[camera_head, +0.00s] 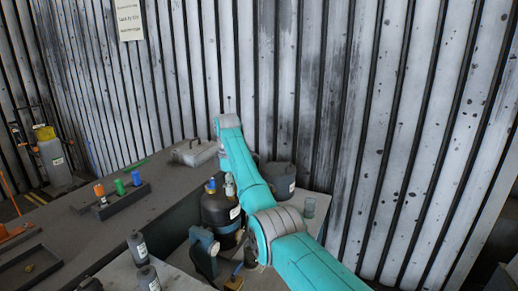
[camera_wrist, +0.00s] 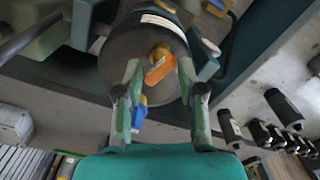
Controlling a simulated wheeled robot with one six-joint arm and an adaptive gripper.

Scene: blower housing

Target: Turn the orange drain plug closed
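The orange drain plug (camera_wrist: 160,69) shows in the wrist view as a flat, tilted orange handle on a brass-coloured fitting. It is on the dark round housing (camera_wrist: 120,50). My gripper (camera_wrist: 159,76) is open, with one finger on each side of the orange plug. I see gaps between the plug and both fingers; touch is not clear. A blue handle (camera_wrist: 138,115) on a yellowish fitting lies beside the left finger, nearer my palm. In the head view a black rounded vessel (camera_head: 214,212) stands below my arm's end; the plug and my fingers cannot be made out there.
A grey lidded pot (camera_head: 279,182) stands right of the vessel. A teal-grey bracket (camera_head: 204,246) is in front of it. Small bottles (camera_head: 138,247) stand at the front left. A tray with coloured-cap items (camera_head: 112,204) lies left. A ribbed metal wall (camera_head: 330,90) closes the back.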

